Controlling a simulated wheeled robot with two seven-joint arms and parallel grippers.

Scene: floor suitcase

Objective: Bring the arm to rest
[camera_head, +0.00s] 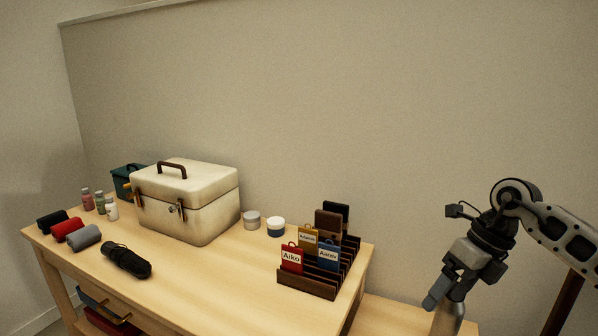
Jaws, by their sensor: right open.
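My right gripper (437,292) is at the right of the view, at the end of my right arm, pointing down and to the left. It is open, and its fingers are seen partly edge-on. It is apart from the tabletop, to the right of the wooden tag rack. A grey cylindrical thing (449,318) shows just below the gripper; I cannot tell whether they touch. My left gripper is not in the view.
A wooden table (200,285) bears a closed cream case (188,205), a tag rack (306,285), two jars (275,228), rolled cloths (84,237), a black umbrella (126,260) and small bottles (100,203). A lower wooden surface (385,318) lies right of it. The wall stands behind.

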